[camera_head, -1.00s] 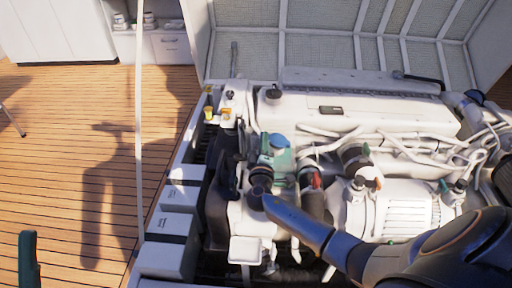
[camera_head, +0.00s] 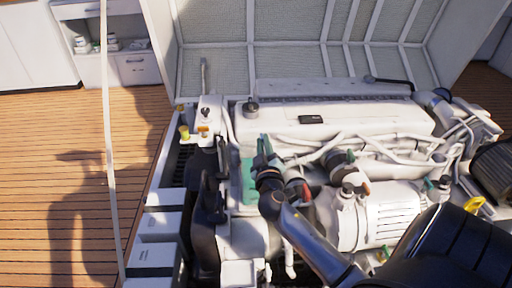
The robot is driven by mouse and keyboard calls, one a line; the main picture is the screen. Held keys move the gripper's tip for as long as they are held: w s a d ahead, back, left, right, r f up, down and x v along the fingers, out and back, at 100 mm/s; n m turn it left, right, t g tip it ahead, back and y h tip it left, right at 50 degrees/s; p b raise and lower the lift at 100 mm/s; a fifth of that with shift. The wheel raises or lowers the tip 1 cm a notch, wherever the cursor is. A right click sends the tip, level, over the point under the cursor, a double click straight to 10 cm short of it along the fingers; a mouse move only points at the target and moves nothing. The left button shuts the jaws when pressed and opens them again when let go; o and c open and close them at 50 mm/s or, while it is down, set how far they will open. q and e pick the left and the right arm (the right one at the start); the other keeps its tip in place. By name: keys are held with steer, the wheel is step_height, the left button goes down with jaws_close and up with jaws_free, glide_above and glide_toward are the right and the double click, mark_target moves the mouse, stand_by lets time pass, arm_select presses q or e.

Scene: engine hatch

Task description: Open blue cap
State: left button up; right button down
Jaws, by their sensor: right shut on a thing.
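My right gripper (camera_head: 265,150) reaches in from the lower right, over the front of the white engine. Its fingertips are at the teal housing (camera_head: 248,185), where the blue cap sat in the earlier view. The gripper is shut on the blue cap. The fingers and wrist hide the cap, so I cannot tell whether it is still seated or turned. My left gripper is not in view.
The white engine (camera_head: 345,118) has hoses and pipes close around my right wrist. The raised hatch lid (camera_head: 300,45) stands behind it. White boxes (camera_head: 160,226) line the left edge. A pale upright pole (camera_head: 108,140) stands on the wooden deck at left.

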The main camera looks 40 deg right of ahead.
steer(key=shift+s+d+r, duration=0.2)
steer(key=shift+s+d, duration=0.6)
steer(key=shift+d, duration=0.25)
steer(key=shift+f, duration=0.1)
